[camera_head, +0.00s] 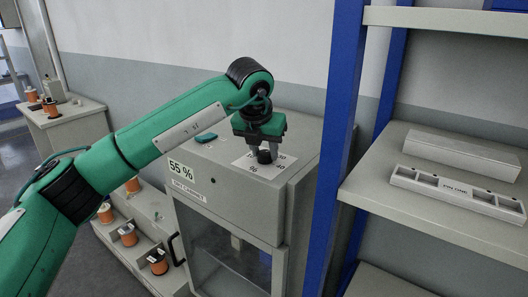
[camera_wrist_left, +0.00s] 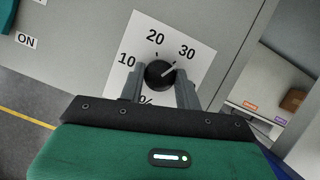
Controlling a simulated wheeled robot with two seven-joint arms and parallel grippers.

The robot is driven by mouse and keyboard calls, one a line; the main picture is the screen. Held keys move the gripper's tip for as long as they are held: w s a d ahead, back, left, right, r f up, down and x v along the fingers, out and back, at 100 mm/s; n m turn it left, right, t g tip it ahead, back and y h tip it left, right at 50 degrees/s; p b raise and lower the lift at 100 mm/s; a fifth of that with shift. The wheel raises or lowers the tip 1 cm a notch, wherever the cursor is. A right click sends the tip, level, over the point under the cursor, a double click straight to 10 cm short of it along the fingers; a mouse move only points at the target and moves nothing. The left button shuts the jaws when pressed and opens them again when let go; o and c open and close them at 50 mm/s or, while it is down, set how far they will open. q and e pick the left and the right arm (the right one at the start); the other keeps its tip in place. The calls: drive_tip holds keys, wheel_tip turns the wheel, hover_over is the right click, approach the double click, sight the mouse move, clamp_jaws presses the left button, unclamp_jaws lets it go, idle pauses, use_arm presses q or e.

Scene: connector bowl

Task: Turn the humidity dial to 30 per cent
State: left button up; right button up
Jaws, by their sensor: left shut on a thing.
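The humidity dial (camera_head: 264,157) is a black round knob on a white scale card (camera_head: 250,166) on top of the grey dry cabinet (camera_head: 216,183). My left gripper (camera_head: 264,153) reaches down from above with its fingers shut on the knob. In the left wrist view the dial (camera_wrist_left: 159,74) sits between the two fingers (camera_wrist_left: 158,86). Its white pointer line slants to the upper right, toward the 30 label. The 10, 20 and 30 labels show; the lower part of the card is partly hidden by the gripper. My right gripper is not in view.
A blue-posted shelf (camera_head: 440,205) with a compartment tray (camera_head: 456,192) stands close on the right. Orange spools (camera_head: 158,262) sit on a rack at the lower left.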

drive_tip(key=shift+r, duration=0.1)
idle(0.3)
use_arm(q)
drive_tip(key=o, duration=1)
drive_tip(key=shift+c, duration=0.2)
drive_tip(key=shift+s+r, duration=0.1)
drive_tip(key=shift+r, duration=0.15)
drive_tip(key=b+v, duration=0.1)
drive_tip(key=v, duration=1.2)
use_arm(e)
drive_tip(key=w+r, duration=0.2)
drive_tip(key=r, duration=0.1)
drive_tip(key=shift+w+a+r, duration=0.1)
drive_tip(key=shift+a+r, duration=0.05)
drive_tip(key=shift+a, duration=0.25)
use_arm(q)
drive_tip(key=shift+s+r, duration=0.1)
